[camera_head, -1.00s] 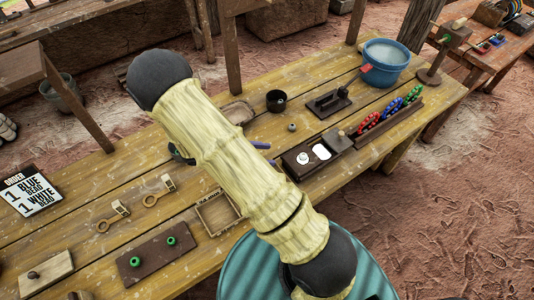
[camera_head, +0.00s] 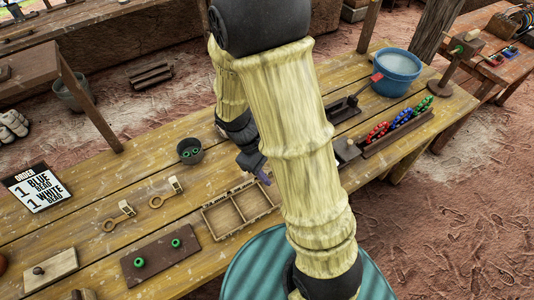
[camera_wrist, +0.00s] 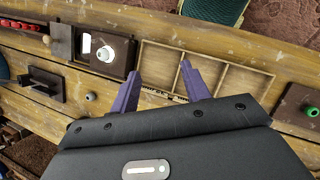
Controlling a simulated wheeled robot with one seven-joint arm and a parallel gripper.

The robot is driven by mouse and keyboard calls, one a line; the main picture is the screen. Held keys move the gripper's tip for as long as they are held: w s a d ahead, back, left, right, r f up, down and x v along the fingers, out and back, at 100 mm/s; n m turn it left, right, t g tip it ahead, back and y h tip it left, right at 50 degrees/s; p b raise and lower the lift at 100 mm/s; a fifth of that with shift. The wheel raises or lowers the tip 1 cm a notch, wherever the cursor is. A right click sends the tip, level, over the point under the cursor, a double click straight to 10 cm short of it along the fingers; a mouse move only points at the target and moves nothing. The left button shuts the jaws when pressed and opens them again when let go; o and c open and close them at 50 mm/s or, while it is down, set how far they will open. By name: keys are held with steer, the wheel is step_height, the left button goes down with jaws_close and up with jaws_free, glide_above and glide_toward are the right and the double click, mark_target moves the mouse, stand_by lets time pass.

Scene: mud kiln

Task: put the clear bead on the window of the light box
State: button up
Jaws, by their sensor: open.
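My gripper (camera_wrist: 168,92) is open, its two purple fingers apart with nothing between them. In the head view my gripper (camera_head: 262,177) hangs above the bench behind the divided tray, partly hidden by my arm. The light box (camera_wrist: 128,72) is a dark box left of the fingers in the wrist view, with a bright white window (camera_wrist: 87,42). A small grey bead (camera_wrist: 90,97) lies on the bench near the box. I cannot tell which is the clear bead. My arm hides the light box in the head view.
A divided wooden tray (camera_head: 205,222) lies in front of my gripper. A board with two green beads (camera_head: 158,262) is nearer. Bead strings (camera_head: 400,119) and a blue bucket (camera_head: 396,73) are at the right.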

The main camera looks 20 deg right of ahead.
step_height(320, 180, up, 8)
steer(key=a+m+t+y, duration=0.1)
steer(key=m+t+y, duration=0.3)
steer(key=m, duration=0.3)
steer(key=shift+s+a+f+t, duration=0.2)
steer(key=shift+s+t, duration=0.1)
steer(key=shift+t, duration=0.4)
steer(key=shift+c, duration=1.2)
steer(key=shift+w+d, duration=0.1)
